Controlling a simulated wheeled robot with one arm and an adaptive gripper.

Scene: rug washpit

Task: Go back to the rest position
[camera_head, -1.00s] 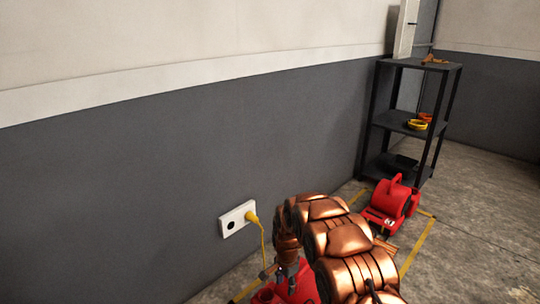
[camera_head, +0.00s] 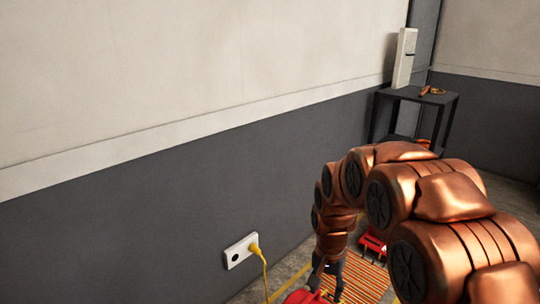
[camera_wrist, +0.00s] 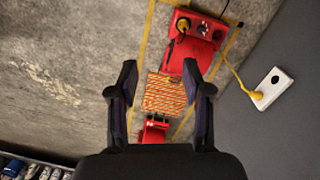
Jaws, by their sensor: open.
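My gripper (camera_wrist: 160,80) is open and empty in the wrist view, with its two dark fingers spread apart. It points down over the floor. Its end also shows in the head view (camera_head: 331,279), low and partly cut by the frame edge. Below it in the wrist view are a red machine (camera_wrist: 202,60) with a yellow connector (camera_wrist: 183,24) on it, an orange striped mat (camera_wrist: 165,92) and a second red machine (camera_wrist: 153,132). My copper arm covers much of the right side of the head view.
A white wall outlet (camera_head: 238,252) holds a yellow plug (camera_head: 254,250) whose cable runs down to the red machine. A black shelf (camera_head: 415,97) stands by the far wall, with a white box (camera_head: 404,58) on it. Yellow floor lines (camera_wrist: 145,45) border the machines.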

